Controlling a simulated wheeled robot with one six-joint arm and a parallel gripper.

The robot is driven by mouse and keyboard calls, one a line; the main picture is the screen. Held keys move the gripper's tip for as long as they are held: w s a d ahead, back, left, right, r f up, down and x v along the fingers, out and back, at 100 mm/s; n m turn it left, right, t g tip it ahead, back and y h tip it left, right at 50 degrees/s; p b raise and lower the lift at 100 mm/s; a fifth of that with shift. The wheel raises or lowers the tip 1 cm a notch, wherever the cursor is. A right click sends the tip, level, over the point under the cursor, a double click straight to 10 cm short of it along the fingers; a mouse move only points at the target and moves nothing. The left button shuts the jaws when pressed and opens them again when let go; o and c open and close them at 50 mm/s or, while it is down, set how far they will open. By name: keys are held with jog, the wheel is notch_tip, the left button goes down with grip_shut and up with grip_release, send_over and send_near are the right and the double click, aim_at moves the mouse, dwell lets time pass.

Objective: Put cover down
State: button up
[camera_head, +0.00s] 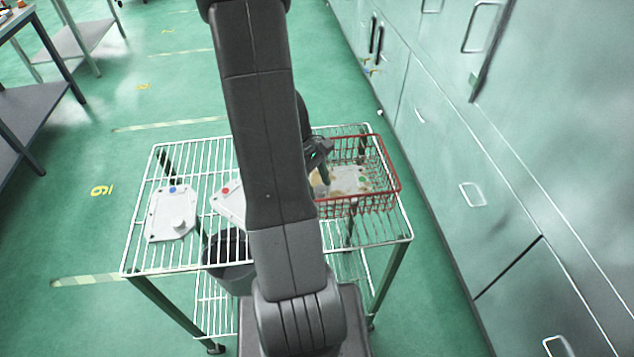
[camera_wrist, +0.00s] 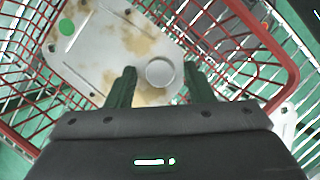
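A white cover with brown stains and a green dot (camera_wrist: 95,50) lies in the red wire basket; it also shows in the head view (camera_head: 349,178). A round knob (camera_wrist: 160,71) stands up from it. My gripper (camera_wrist: 160,78) is open over the cover, with one finger on each side of the knob and a gap visible on both sides. In the head view my gripper (camera_head: 323,178) is at the left part of the basket, partly hidden by my arm. I cannot tell the fingertips' height against the knob.
The red basket (camera_head: 398,186) stands on the right of a white wire-topped table (camera_head: 135,240). A cover with a blue dot (camera_head: 165,213) lies at left; one with a red dot (camera_head: 228,200) is partly behind my arm. Cabinets (camera_head: 440,150) line the right.

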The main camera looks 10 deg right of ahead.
jog(key=v, duration=1.2)
jog(key=shift+b, duration=0.3)
jog(key=shift+r, duration=0.1)
